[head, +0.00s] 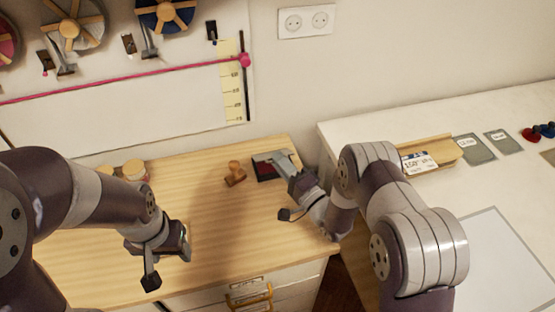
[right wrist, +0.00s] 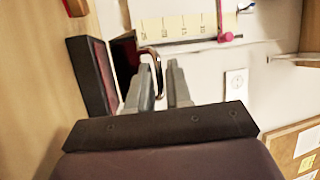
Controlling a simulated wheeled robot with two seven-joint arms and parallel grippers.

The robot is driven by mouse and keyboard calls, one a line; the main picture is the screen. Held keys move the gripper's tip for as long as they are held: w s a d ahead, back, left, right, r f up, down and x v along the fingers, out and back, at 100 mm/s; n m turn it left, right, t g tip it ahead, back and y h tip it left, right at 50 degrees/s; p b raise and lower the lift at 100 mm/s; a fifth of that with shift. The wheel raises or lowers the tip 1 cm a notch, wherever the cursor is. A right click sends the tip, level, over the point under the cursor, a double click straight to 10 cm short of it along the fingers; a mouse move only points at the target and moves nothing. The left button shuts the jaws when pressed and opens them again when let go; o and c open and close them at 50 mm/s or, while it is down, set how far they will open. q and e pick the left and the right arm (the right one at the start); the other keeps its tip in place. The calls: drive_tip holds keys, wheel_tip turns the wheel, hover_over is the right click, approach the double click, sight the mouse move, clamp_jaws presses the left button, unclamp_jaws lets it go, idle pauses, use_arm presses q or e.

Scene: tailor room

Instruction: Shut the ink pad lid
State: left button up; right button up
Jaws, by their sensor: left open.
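The ink pad (head: 265,170) is a dark case with a dark red pad, lying at the back right of the wooden top. In the right wrist view, its base (right wrist: 92,75) stands at the left. Its raised lid (right wrist: 125,55) has a shiny curved metal edge beside my fingers. My right gripper (head: 275,160) is over the pad, its grey fingers at the lid. The fingers (right wrist: 161,75) look narrowly apart, with wall showing between them; I cannot tell whether they touch the lid. My left gripper (head: 184,245) is open and empty above the front of the wooden top.
A wooden stamp (head: 235,174) stands left of the pad, and small round pots (head: 134,170) stand further left. A white table (head: 450,125) with a card holder (head: 430,153) is on the right. The wall rises close behind the pad.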

drive_tip(key=v, duration=0.6)
drive_tip(key=shift+b, duration=0.3)
drive_tip(key=shift+w, duration=0.15)
drive_tip(key=w+n+h, duration=0.1)
drive_tip(key=w+n+g+h, duration=0.1)
drive_tip(key=w+h, duration=0.1)
drive_tip(key=shift+d+r, duration=0.15)
drive_tip(key=shift+d, duration=0.2)
drive_tip(key=d+g+h, duration=0.1)
drive_tip(key=w+n+g+h, duration=0.1)
drive_tip(key=shift+d+r+n+h, duration=0.15)
drive_tip(key=shift+d+n+h, duration=0.15)
drive_tip(key=shift+d, duration=0.1)
drive_tip(key=d+h, duration=0.1)
drive_tip(key=n+g, duration=0.1)
drive_tip(key=s+d+g+h, duration=0.1)
drive_tip(key=shift+s+d+r+n+h+p, duration=0.1)
drive_tip(key=shift+d+r+n+h+p, duration=0.15)
drive_tip(key=shift+d+n+h+p, duration=0.1)
drive_tip(key=s+d+r+n+g+h, duration=0.1)
drive_tip(key=s+g, duration=0.4)
drive_tip(key=s, duration=0.6)
drive_tip(key=s+d+r+n+g+h, duration=0.2)
drive_tip(key=s+g, duration=0.3)
drive_tip(key=s, duration=0.6)
drive_tip(key=shift+s+d+r+n, duration=0.25)
drive_tip(key=shift+r+n, duration=0.25)
drive_tip(key=shift+n, duration=0.35)
drive_tip(key=shift+h, duration=0.25)
